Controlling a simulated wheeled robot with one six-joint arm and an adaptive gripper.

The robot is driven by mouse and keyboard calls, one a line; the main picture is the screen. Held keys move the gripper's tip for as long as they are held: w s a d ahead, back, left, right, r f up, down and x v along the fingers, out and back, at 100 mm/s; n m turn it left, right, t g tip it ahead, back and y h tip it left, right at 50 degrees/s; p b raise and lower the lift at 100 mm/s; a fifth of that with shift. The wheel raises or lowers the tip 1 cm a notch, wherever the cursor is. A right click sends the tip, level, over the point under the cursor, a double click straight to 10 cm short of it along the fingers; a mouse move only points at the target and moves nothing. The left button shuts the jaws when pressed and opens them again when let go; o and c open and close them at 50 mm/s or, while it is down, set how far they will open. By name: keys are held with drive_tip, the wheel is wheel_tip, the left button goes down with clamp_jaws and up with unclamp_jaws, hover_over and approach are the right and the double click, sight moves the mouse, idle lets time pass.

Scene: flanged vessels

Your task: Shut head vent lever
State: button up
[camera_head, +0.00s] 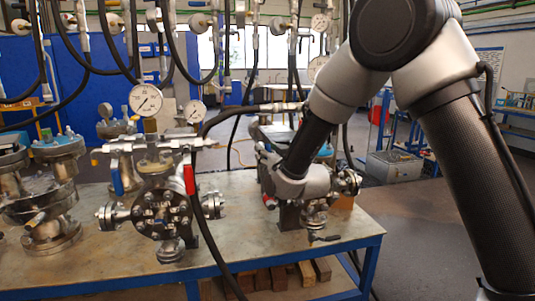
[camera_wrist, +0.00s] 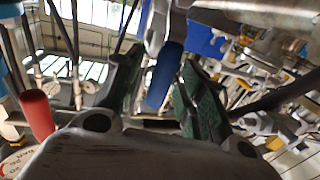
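My gripper (camera_wrist: 160,66) is open in the wrist view, with its two green-padded fingers apart. A blue lever handle (camera_wrist: 163,78) stands between the fingers, closer to the right one; a gap shows on its left. I cannot tell whether it touches the right finger. A red lever handle (camera_wrist: 37,114) is outside the left finger. In the head view my arm reaches over the right vessel (camera_head: 315,212) and hides much of it, including the levers' valves. A gauge (camera_wrist: 17,160) shows at the wrist view's lower left. No label shows which lever is the head vent.
On the bench (camera_head: 230,246), a middle vessel (camera_head: 162,213) carries a blue lever (camera_head: 116,181), a red lever (camera_head: 189,180) and a gauge (camera_head: 145,100). Flanged vessels (camera_head: 45,200) stand at left. Black hoses (camera_head: 225,137) hang from above. Bare bench lies between the middle and right vessels.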

drive_tip(key=shift+w, duration=0.1)
clamp_jaws()
drive_tip(key=shift+a, duration=0.2)
drive_tip(key=s+a+f+n+h, duration=0.2)
drive_tip(key=a+f+n, duration=0.5)
drive_tip(key=n, duration=0.8)
drive_tip(key=shift+f+n+g+h, duration=0.3)
drive_tip(key=shift+n+g+h, duration=0.1)
drive_tip(key=shift+h, duration=0.5)
drive_tip(key=shift+s+d, duration=0.1)
